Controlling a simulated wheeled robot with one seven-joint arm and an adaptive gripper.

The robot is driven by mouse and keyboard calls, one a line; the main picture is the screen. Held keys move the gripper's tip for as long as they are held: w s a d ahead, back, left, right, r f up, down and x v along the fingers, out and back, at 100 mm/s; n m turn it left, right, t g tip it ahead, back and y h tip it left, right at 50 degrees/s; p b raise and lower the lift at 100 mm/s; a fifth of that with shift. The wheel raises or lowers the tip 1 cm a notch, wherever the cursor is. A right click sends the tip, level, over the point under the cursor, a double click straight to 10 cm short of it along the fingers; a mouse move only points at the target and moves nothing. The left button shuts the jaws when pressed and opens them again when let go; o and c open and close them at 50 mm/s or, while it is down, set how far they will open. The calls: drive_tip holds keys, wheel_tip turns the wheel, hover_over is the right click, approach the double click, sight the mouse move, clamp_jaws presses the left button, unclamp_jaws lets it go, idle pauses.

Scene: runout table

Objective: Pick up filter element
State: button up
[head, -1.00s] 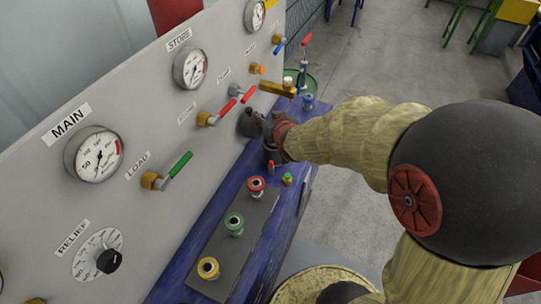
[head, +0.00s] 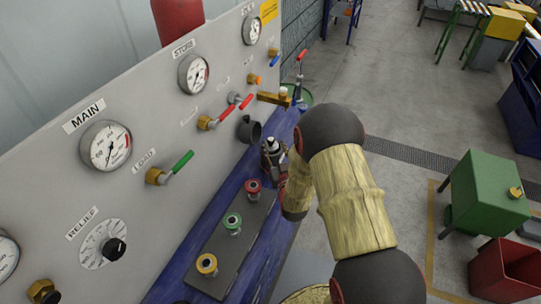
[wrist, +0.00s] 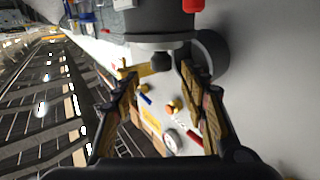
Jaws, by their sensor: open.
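My gripper (wrist: 158,84) is open in the wrist view, its two brown-padded fingers apart with nothing held between them. A grey cylinder (wrist: 155,22) with a pale rim and a dark stub (wrist: 161,62) lies just beyond the fingertips at the top of that view; it looks like the filter element or its housing, and I cannot tell which.
A green cabinet (head: 487,190) and red bin (head: 505,268) are right; floor between is open.

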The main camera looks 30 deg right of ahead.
sight(272, 142)
drive_tip(key=x, duration=0.5)
drive_tip(key=shift+w+a+f+b, duration=0.1)
drive_tip(key=shift+w+f+b, duration=0.1)
drive_tip(key=shift+b, duration=0.1)
drive_tip(key=shift+s, duration=0.1)
drive_tip(key=c, duration=1.1)
drive_tip(key=shift+r, duration=0.1)
clamp_jaws()
